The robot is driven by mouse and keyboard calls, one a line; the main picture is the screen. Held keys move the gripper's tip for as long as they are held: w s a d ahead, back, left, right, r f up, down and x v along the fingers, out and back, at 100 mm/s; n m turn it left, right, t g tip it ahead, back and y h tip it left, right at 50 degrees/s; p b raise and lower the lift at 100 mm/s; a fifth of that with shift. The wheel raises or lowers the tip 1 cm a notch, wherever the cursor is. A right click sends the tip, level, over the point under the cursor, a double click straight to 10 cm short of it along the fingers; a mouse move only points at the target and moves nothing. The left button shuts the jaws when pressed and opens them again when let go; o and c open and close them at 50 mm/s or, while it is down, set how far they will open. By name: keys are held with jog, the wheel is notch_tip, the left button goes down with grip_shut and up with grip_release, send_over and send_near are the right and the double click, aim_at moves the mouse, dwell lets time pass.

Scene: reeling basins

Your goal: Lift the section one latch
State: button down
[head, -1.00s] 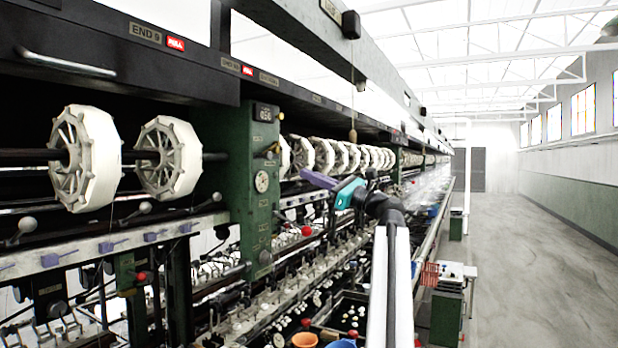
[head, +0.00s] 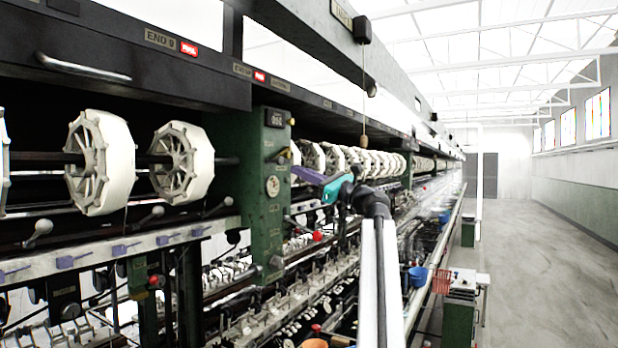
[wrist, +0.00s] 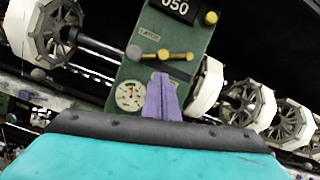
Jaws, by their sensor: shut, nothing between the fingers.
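A green post (wrist: 205,30) carries a small plate that reads like "LATCH" in the wrist view. Just below the plate is a brass lever (wrist: 176,56), lying roughly level. I take it for the latch, but no section number is legible. In the head view the same post (head: 262,200) stands left of my arm, and the lever is too small to make out well. My gripper (wrist: 160,78) has purple fingers shut together with nothing between them. Its tips appear just below the lever; I cannot tell whether they touch. It also shows in the head view (head: 294,171).
White spoked reels (head: 100,162) sit on a shaft left of the post, with more beyond it. A dial gauge (wrist: 130,95) is low on the post. A hanging cord (head: 363,120) is near my arm. The aisle floor (head: 540,250) at right is clear.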

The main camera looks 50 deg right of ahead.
aim_at(289, 157)
jog(key=shift+p+x, duration=0.6)
jog(key=shift+x, duration=1.75)
jog(key=shift+r, duration=0.2)
jog(key=shift+a+r+p, duration=0.1)
jog(key=shift+r+p, duration=0.2)
jog(key=shift+p, duration=0.15)
jog(key=shift+r, duration=0.2)
jog(key=shift+s+a+r+p, duration=0.1)
jog(key=shift+a+r+p, duration=0.15)
jog(key=shift+r+p, duration=0.45)
jog(key=shift+r, duration=0.1)
